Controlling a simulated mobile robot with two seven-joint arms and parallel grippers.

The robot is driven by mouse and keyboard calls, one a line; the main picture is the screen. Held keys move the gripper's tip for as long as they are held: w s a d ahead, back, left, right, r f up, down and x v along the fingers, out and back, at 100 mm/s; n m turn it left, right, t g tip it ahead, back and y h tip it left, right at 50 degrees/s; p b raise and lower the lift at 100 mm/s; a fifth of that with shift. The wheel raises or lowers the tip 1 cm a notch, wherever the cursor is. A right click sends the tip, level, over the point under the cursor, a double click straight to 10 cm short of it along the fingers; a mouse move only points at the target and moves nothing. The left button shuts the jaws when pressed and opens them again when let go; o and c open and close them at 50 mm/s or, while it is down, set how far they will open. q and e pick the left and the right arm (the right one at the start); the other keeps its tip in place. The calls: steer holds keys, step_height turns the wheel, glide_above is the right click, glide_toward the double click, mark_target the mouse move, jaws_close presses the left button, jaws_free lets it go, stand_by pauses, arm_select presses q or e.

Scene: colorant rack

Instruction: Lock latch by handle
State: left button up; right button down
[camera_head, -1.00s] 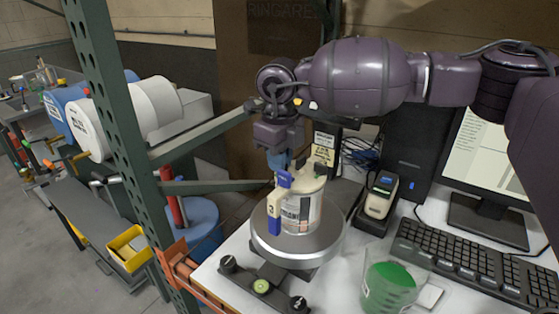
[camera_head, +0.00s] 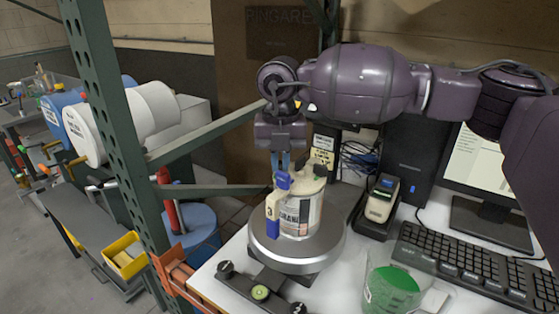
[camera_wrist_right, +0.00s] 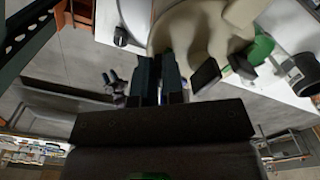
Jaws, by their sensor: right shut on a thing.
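A cream can (camera_head: 302,216) with a printed label stands upright on a round silver plate (camera_head: 265,254). On its near left side is a blue and cream latch (camera_head: 271,211) marked 3, with a blue handle (camera_head: 283,181) at its top. My right gripper (camera_head: 280,163) points down at the can's left rim, its blue fingertips at the handle. It is shut on the handle, though the contact itself is mostly hidden. In the right wrist view, my gripper's dark fingers (camera_wrist_right: 160,82) are close together beside the can (camera_wrist_right: 190,28). My left gripper is not in view.
A clear cup (camera_head: 393,288) with green contents is at the front. A green rack post (camera_head: 115,135) stands at the left.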

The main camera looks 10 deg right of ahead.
steer(key=m, duration=0.3)
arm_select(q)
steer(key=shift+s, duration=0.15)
arm_select(e)
steer(key=shift+d+m, duration=0.1)
steer(key=shift+m, duration=0.8)
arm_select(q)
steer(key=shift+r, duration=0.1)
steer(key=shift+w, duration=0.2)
arm_select(e)
steer(key=c, duration=1.2)
jaws_free()
